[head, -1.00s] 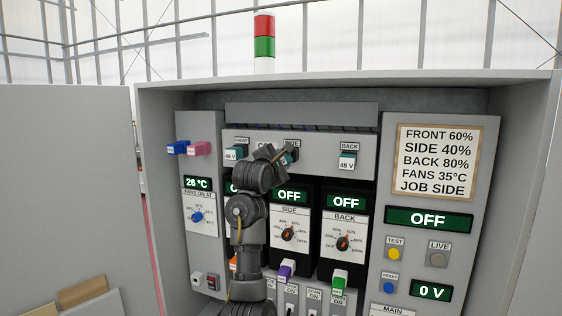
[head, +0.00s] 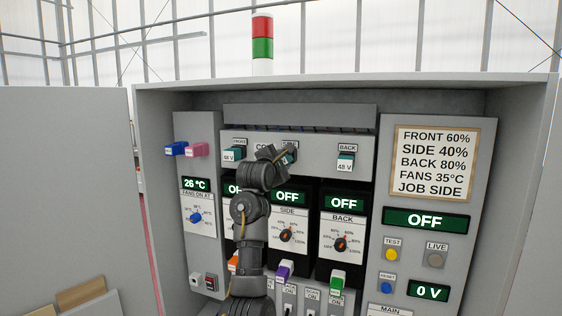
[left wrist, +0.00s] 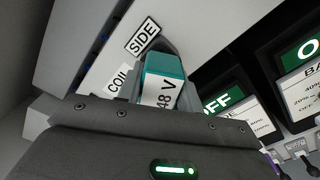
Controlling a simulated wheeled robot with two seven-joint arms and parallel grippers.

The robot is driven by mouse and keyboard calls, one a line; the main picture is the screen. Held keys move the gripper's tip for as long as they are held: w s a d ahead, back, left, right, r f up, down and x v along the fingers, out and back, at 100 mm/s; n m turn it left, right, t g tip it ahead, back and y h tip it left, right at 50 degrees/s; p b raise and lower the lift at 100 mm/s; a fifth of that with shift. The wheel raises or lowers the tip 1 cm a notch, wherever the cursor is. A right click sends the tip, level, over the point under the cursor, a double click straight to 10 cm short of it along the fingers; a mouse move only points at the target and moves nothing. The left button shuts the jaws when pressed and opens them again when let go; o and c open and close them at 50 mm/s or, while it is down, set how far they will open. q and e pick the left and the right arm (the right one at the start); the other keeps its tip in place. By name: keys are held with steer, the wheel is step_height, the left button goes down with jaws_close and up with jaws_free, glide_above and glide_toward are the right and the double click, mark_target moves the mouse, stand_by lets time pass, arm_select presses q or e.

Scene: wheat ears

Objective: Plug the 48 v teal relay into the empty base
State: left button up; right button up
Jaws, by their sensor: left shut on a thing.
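The teal relay (left wrist: 163,68) with a white 48 V label is held in my left gripper (head: 280,156), at the SIDE position of the upper coil panel (head: 320,158). In the left wrist view it stands just below the SIDE label (left wrist: 142,36), between the gripper's fingers. The gripper is shut on it. The SIDE base is hidden behind the relay and gripper, so I cannot tell whether the relay is fully seated. Other teal 48 V relays sit at FRONT (head: 233,154) and BACK (head: 346,161). My right gripper is not in view.
A blue relay (head: 176,149) and a pink relay (head: 197,150) are on the left panel. Dials and dark OFF displays (head: 344,202) lie below the coil panel. The cabinet's side walls and the open door (head: 65,190) bound the space. My left arm covers part of the FRONT column.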

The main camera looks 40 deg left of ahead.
arm_select(q)
steer(key=shift+w+a, duration=0.2)
steer(key=shift+w, duration=0.4)
steer(key=shift+r, duration=0.1)
steer(key=o, duration=0.7)
steer(key=shift+c, duration=0.2)
steer(key=o, duration=0.4)
steer(key=shift+w, duration=0.15)
steer(key=shift+s+d+f, duration=0.1)
steer(key=shift+s+f, duration=0.1)
steer(key=shift+s, duration=0.1)
steer(key=b+v, duration=0.6)
steer(key=v, duration=0.4)
steer(key=shift+s+r, duration=0.1)
